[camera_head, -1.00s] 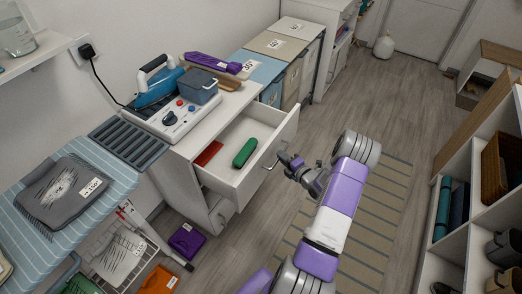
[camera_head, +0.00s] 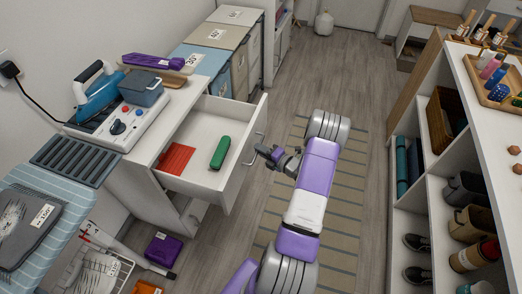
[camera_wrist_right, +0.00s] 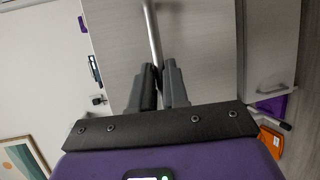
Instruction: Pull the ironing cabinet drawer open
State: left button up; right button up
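The ironing cabinet (camera_head: 135,190) is a white unit at the left. Its top drawer (camera_head: 228,185) stands pulled out, with a red flat item (camera_head: 175,158) and a green rounded item (camera_head: 220,152) inside. The thin metal drawer handle (camera_head: 248,159) is on the drawer front. My right gripper (camera_head: 261,149) is at this handle. In the right wrist view the handle bar (camera_wrist_right: 152,35) runs down between the two dark fingers (camera_wrist_right: 158,82), which are close together on it. My left gripper is not in view.
An iron (camera_head: 98,92) and its white station (camera_head: 115,125) stand on the cabinet top. Cubby shelving (camera_head: 405,230) is at the right, with shoes and baskets. A striped rug (camera_head: 340,205) lies on the floor between. A purple box (camera_head: 163,249) is on the floor below the cabinet.

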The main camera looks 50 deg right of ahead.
jog(key=o, duration=0.3)
jog(key=shift+o, duration=0.2)
jog(key=p+v, duration=0.1)
jog(key=v, duration=0.6)
jog(key=shift+s+p, duration=0.25)
jog(key=shift+p, duration=0.05)
